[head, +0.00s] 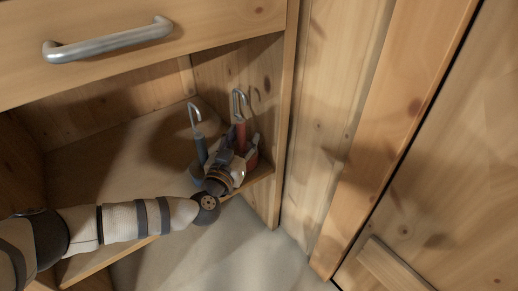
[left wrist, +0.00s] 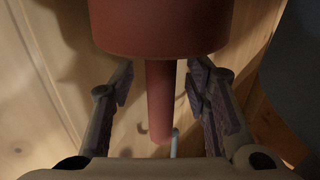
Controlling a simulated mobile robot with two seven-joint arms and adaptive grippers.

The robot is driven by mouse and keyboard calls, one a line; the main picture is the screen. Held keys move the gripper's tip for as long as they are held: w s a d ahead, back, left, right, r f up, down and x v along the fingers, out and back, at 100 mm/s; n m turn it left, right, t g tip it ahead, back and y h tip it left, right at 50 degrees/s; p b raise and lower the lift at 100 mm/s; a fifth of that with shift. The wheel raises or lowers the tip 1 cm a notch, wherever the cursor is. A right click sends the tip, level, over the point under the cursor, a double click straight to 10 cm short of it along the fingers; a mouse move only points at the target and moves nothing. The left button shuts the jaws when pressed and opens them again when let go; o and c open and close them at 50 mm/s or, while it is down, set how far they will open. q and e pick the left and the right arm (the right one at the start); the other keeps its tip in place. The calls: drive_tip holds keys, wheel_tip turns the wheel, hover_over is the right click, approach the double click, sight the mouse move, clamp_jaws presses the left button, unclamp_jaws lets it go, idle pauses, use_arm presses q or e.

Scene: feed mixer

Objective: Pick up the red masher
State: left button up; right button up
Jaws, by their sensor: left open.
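The red masher (head: 240,137) stands upright on the shelf at the right end of the open cabinet, with a metal hook at its top. In the left wrist view the masher (left wrist: 160,98) shows its wide red head and its narrower red shaft. My left gripper (head: 236,150) is at the masher and hides part of it in the head view. Its fingers (left wrist: 160,95) are open, one on each side of the shaft, with gaps showing on both sides. My right gripper is not in view.
A blue tool (head: 201,148) with a metal hook stands just left of the masher. The cabinet's wooden side wall (head: 262,80) is close behind and to the right. A drawer with a metal handle (head: 108,41) is above. The shelf (head: 110,165) to the left is bare.

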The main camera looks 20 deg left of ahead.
use_arm(q)
drive_tip(key=shift+w, duration=0.15)
drive_tip(key=shift+r, duration=0.1)
drive_tip(key=shift+s, duration=0.25)
clamp_jaws()
drive_tip(key=shift+r, duration=0.1)
